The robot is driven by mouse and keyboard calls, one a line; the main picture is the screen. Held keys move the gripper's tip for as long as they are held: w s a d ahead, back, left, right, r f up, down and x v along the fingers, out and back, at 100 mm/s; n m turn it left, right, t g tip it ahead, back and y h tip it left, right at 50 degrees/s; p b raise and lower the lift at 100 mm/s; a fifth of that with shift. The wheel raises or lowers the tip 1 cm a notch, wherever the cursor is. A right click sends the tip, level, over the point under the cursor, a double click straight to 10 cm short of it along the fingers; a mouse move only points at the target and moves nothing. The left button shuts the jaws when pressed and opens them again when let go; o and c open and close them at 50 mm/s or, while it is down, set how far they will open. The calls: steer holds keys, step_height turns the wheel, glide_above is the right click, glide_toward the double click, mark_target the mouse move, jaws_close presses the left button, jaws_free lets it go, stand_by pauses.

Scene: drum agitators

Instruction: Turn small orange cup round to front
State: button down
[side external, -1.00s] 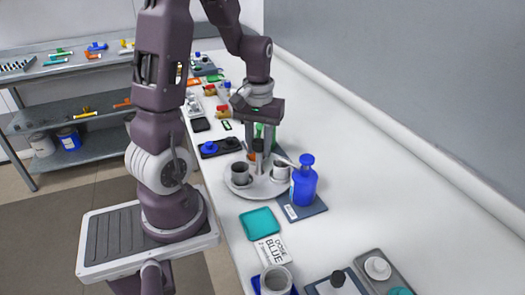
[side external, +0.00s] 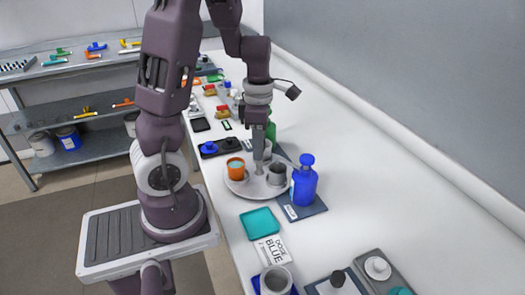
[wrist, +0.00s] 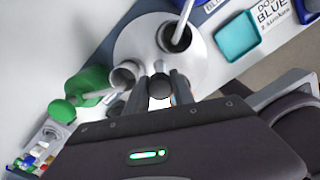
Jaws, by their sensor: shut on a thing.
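The small orange cup (side external: 236,170) stands upright on the left side of the round white plate (side external: 262,194), with pale contents showing. A grey cup (side external: 277,174) stands on the plate's right side. My gripper (side external: 259,160) points down over the plate's middle, shut on the central post (wrist: 160,86), between the cups. In the wrist view, the white plate (wrist: 135,45) holds a dark-filled cup (wrist: 172,40) with a rod in it and another pale cup (wrist: 124,74). The orange cup is almost wholly hidden there by my gripper.
A blue bottle (side external: 304,184) stands on a dark pad close to the plate's right. A teal tray (side external: 260,222) and a "DOSE BLUE" card (side external: 272,249) lie in front. A green bottle (side external: 271,132) is behind.

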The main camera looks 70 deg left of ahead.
steer(key=c, duration=1.2)
jaws_free()
steer(key=shift+c, duration=0.2)
steer(key=shift+r, duration=3)
steer(key=s+d+r+m+t, duration=0.2)
steer(key=s+d+r+m, duration=0.2)
steer(key=d+m, duration=0.5)
steer(key=s+d+r+m+t, duration=0.3)
steer(key=d+m, duration=0.5)
steer(key=m, duration=1.3)
step_height(320, 180, up, 2)
steer(key=shift+s+d+t, duration=0.3)
steer(key=shift+s+d, duration=0.05)
steer(key=shift+s, duration=0.35)
